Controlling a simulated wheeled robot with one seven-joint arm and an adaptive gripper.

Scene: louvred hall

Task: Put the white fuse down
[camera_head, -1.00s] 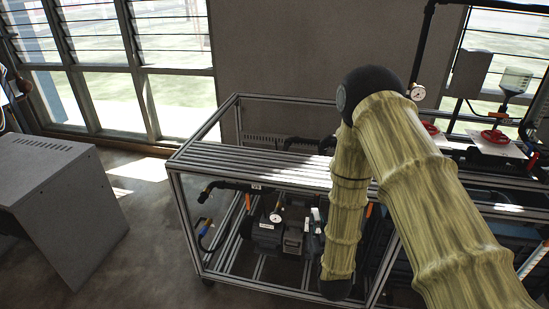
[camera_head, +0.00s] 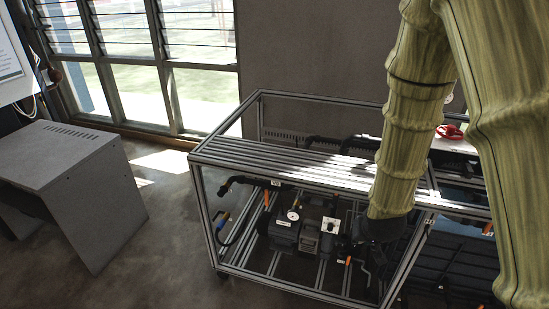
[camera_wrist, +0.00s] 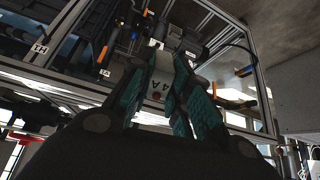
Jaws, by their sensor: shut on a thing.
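The white fuse (camera_wrist: 157,86) shows in the wrist view as a pale body marked "4 A", with a small red spot near its lower end. It sits between the teal fingers of my gripper (camera_wrist: 158,76), which are shut on it. The fingers cover its sides. In the head view my arm hangs down over the right part of the metal frame cart (camera_head: 290,160).
Inside the cart are a dark pump unit (camera_head: 286,232) with a gauge, hoses and frame bars. The slatted top of the cart is bare at left. A grey cabinet (camera_head: 95,165) stands at far left, with open floor between. A red handwheel (camera_head: 449,131) is at right.

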